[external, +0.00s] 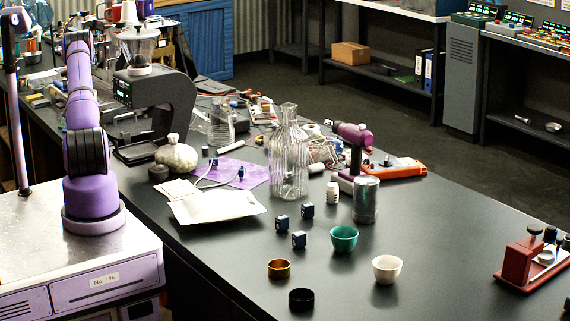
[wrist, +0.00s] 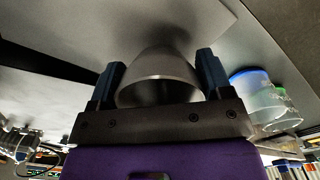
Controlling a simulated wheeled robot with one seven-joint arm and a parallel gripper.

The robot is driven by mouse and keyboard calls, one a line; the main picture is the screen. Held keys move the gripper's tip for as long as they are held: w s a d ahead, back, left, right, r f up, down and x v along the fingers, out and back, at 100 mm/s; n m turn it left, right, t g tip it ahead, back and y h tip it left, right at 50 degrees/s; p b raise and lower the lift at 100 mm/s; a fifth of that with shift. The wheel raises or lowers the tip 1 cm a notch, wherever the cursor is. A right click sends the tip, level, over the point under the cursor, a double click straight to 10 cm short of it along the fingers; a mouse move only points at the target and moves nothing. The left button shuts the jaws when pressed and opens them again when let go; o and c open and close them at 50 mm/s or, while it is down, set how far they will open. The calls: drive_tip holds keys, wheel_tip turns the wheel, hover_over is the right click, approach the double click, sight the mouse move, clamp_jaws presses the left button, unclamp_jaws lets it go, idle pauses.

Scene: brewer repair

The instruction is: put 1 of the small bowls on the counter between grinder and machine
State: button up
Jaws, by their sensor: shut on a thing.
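My gripper (wrist: 158,74) is shut on a small grey bowl (wrist: 160,64), held between its two dark blue fingers in the wrist view. The bowl's rim faces the palm. In the external view my purple arm rises at the left, and I cannot make out the gripper or held bowl there. A teal small bowl (external: 344,239) and a white small bowl (external: 387,269) stand upright on the dark counter (external: 440,230). The grinder (external: 178,100), dark with a clear hopper, stands at the back left. I cannot clearly make out the machine.
A white tray (external: 217,206), glass carafe (external: 289,160), metal can (external: 366,201) and dark blue cubes (external: 298,240) occupy the counter's middle.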

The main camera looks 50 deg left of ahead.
drive_tip(key=shift+f, duration=0.55)
idle(0.4)
drive_tip(key=o, duration=1.2)
drive_tip(key=shift+c, duration=0.2)
wheel_tip(320, 180, up, 11)
